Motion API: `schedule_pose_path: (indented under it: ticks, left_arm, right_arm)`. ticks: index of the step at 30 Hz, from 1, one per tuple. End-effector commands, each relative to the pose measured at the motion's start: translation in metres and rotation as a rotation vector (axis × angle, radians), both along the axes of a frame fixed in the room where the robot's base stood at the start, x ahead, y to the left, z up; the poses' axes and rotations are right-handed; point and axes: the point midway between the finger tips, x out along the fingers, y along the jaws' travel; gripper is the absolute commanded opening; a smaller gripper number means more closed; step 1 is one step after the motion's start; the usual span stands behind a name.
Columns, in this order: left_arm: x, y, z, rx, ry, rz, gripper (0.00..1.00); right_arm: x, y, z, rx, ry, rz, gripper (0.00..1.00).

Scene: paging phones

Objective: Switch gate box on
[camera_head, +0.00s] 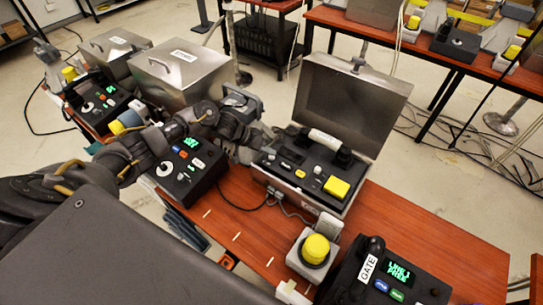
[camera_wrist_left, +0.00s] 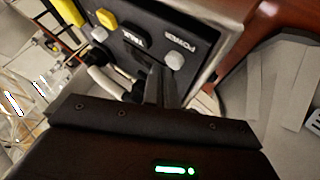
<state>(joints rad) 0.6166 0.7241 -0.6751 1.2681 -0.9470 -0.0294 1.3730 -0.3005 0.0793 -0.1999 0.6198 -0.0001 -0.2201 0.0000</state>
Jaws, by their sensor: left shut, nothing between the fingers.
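An open metal case (camera_head: 355,95) holds a dark panel with a white handset (camera_head: 325,137) and a yellow button (camera_head: 337,187). My left gripper (camera_head: 262,140) is at the panel's left edge, shut and empty. In the left wrist view its fingertips (camera_wrist_left: 158,72) are close to the panel, beside a white knob (camera_wrist_left: 175,61) under the word POWER; I cannot tell whether they touch. The word TALK and another white knob (camera_wrist_left: 100,34) are further left. A GATE label (camera_head: 367,268) stands on the black box (camera_head: 425,285) at lower right, whose display reads LINE 1 FREE. My right gripper is out of view.
A black box with a green display (camera_head: 190,170) stands left of the case, under my left forearm. Closed metal cases (camera_head: 180,72) stand behind it. A yellow button on a pale base (camera_head: 316,249) stands at the front. The red-brown table (camera_head: 430,225) is clear on the right.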

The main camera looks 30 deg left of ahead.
Motion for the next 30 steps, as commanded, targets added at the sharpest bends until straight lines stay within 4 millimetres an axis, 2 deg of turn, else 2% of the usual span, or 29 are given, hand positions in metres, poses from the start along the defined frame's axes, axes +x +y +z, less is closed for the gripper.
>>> schedule_pose_path:
  ticks: [30]
  left_arm:
    - [-0.0002, -0.0001, -0.009, 0.0, 0.0, 0.0, 0.0]
  right_arm:
    - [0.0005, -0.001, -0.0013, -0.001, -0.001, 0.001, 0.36]
